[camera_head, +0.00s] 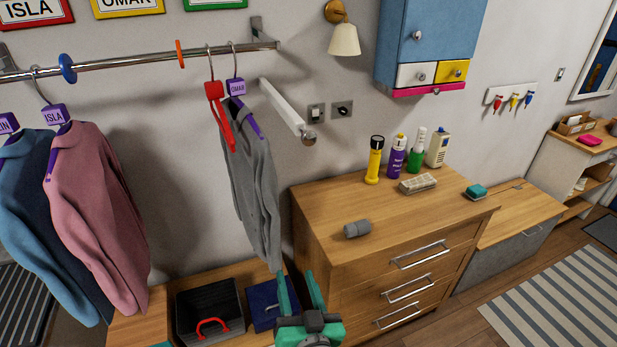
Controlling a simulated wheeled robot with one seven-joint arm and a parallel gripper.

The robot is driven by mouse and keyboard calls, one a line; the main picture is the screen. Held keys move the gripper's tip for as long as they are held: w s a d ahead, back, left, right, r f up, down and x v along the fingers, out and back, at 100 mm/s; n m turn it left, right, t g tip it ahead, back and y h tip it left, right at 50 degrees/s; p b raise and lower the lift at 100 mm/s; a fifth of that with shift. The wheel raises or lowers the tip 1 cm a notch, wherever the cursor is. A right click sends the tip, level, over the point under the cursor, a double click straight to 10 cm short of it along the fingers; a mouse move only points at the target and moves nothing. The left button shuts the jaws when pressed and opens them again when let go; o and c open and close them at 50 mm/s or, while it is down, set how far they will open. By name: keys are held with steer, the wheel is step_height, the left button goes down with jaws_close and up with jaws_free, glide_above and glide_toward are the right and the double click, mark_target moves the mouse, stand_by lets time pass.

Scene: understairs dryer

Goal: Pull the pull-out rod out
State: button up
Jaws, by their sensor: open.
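The pull-out rod appears to be the white bar (281,105) on the wall, right of the hanging rail. It slants toward the lower right and ends in a round metal knob (309,136). The knob shows clear. How far the rod is drawn out of its housing is hard to tell. My gripper (298,276), with green fingers, is at the bottom centre, well below the knob in the picture and apart from it. Its fingers are spread and nothing is between them.
A grey jacket (256,190) on a hanger and a red hanger (217,100) hang from the rail (130,60), close left of the rod. A wooden dresser (400,215) with bottles on top stands right of my gripper. A dark bin (208,310) and blue box (265,300) sit low left.

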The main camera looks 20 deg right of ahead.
steer(key=w+d+r+n+t+y, duration=0.1)
steer(key=w+d+r, duration=0.1)
steer(key=r, duration=0.5)
steer(key=w+d+r+n, duration=0.1)
steer(key=w+d+r, duration=0.15)
steer(key=r, duration=0.55)
steer(key=n+y, duration=0.1)
steer(key=n, duration=0.2)
glide_toward(310, 138)
steer(key=w, duration=1.1)
steer(key=shift+c, duration=0.6)
jaws_close()
